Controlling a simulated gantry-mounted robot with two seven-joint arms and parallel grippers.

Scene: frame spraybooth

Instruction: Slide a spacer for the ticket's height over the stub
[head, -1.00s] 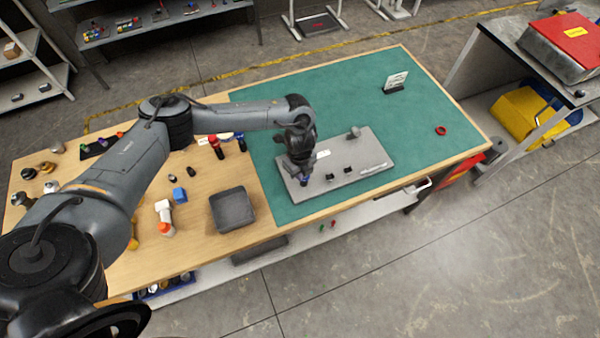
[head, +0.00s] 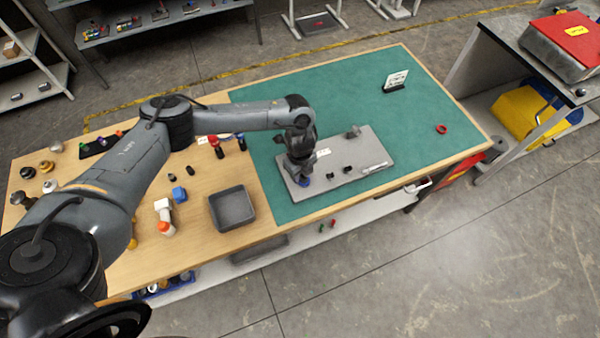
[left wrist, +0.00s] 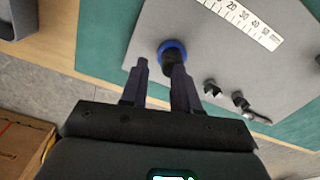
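A blue ring-shaped spacer (left wrist: 172,46) sits around a dark upright stub (left wrist: 174,62) on the grey plate (left wrist: 220,55). In the head view the blue spacer (head: 305,183) shows under my left gripper (head: 303,173), near the plate's left end. In the left wrist view my left gripper (left wrist: 158,68) has its two fingers apart, with the right finger overlapping the stub's lower side. I see nothing held between them. The ticket is probably the small white card (head: 396,79) standing in a black holder; its text is unreadable. My right gripper is out of view.
A white ruler strip (left wrist: 245,20) and small black fittings (left wrist: 238,98) are on the plate. A red ring (head: 441,129) lies on the green mat (head: 340,100). A grey tray (head: 232,208) and several small parts are left of the mat.

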